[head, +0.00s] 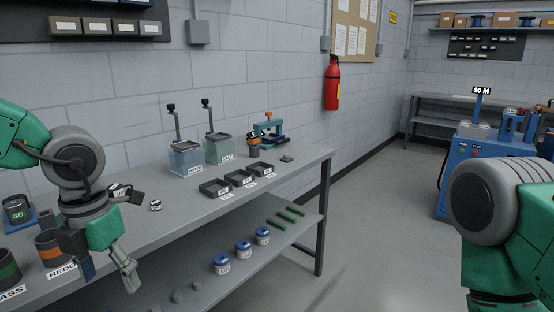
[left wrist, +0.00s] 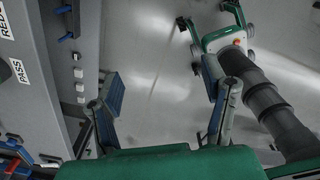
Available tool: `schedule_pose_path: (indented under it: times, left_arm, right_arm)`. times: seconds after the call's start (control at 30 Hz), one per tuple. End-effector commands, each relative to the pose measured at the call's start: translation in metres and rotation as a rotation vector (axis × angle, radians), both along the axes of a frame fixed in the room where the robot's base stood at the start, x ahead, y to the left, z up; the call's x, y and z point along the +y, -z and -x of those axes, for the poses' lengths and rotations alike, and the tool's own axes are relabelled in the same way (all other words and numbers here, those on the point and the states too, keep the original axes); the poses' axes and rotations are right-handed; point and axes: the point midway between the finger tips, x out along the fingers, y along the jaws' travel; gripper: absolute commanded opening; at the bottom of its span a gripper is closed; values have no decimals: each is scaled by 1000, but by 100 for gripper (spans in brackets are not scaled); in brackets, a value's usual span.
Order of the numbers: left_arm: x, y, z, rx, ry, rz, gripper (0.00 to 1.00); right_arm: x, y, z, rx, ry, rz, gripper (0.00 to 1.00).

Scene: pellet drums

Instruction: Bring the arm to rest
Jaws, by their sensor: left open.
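My left gripper (head: 105,272) hangs off the front edge of the workbench (head: 160,232), at the lower left of the head view. Its fingers point down and are apart, with nothing between them. In the left wrist view the open fingers (left wrist: 162,82) frame bare grey floor, with the bench along the left side. My right arm (head: 490,205) shows at the right of the head view, bent over the floor; its gripper is out of the frame.
Near my left arm stand an orange-banded drum (head: 48,250), a green-banded drum (head: 8,268) and a GO cup (head: 16,210). Black trays (head: 214,188) line the bench. White-and-blue jars (head: 243,250) stand on the lower shelf. A blue machine (head: 478,150) stands right. The middle floor is clear.

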Motion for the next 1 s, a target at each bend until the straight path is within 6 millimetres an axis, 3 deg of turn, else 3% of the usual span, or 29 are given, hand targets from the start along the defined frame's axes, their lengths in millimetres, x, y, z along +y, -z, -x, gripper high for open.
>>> schedule_pose_path:
  times: [0.37,0.57,0.77,0.87,1.0]
  left_arm:
    - [38,62,3,4,279,-211,67]
    - [55,104,6,22,552,-362,67]
    - [71,166,19,78,1044,-524,67]
    - [73,206,34,115,1398,-566,67]
    - [61,259,72,149,1911,-536,67]
  right_arm:
    - [0,2,0,-1,0,0,0]
    - [0,4,0,0,0,0,0]
    - [0,7,0,0,0,0,0]
    - [0,9,0,0,0,0,0]
    - [0,11,0,0,0,0,0]
